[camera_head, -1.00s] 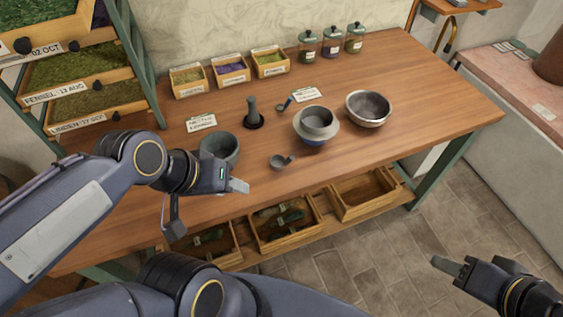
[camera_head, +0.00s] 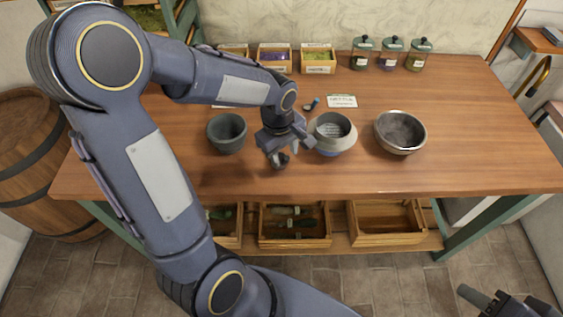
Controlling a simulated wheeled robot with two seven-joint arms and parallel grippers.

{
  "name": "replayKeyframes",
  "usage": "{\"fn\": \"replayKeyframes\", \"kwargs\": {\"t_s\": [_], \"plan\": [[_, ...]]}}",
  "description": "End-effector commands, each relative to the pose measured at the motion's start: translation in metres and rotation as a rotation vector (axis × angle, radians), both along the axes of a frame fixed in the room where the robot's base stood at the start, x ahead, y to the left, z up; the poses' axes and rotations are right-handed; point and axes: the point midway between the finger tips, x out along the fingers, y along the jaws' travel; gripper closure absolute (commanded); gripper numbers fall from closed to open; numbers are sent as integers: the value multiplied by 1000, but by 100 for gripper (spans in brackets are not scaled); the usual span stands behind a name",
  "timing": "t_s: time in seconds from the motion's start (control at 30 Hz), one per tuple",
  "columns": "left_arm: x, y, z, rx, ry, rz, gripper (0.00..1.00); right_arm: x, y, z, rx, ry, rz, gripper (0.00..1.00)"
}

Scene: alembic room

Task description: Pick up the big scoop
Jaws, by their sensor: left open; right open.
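The big scoop (camera_head: 281,161), a dark grey cup, lies on the wooden table near its front edge, and its handle is largely hidden by my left gripper. My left gripper (camera_head: 289,152) is open and points down right over the scoop; I cannot tell whether the fingers touch it. A smaller scoop (camera_head: 311,104) with a blue end lies further back. My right gripper (camera_head: 477,296) is open and low at the bottom right, away from the table, only partly in view.
Close around the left gripper stand a dark grey mortar (camera_head: 227,134) and a pale-rimmed bowl (camera_head: 333,134). A metal bowl (camera_head: 400,132) is further right. Jars (camera_head: 391,55) and herb boxes (camera_head: 318,60) line the back. The table's (camera_head: 480,150) right part is clear.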

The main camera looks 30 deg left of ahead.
Motion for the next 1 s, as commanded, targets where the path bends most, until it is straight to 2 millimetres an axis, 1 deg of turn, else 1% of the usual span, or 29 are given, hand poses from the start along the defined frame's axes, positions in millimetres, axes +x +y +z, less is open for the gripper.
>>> {"fn": "replayKeyframes", "kwargs": {"t_s": [0.1,0.2,0.3,0.4,0.57,0.87,0.9,1.0], "plan": [[0,-2,-18,-1,8,0,59,0,0,5,0,0,0,56],[2,-3,-33,-1,6,-1,59,0,0,6,0,0,0,56],[3,-3,-42,-1,3,-1,59,0,0,6,0,0,0,56],[4,-3,-46,-1,0,0,59,0,0,6,0,0,0,56],[4,-3,-46,-1,-1,-1,59,0,0,6,0,0,0,56],[4,-3,-45,-1,-1,-1,97,0,0,6,0,0,0,56],[4,-3,-45,-1,-1,-1,100,0,0,6,0,0,0,56],[4,-3,-45,-1,-1,-1,100,0,0,6,0,0,0,56]]}}
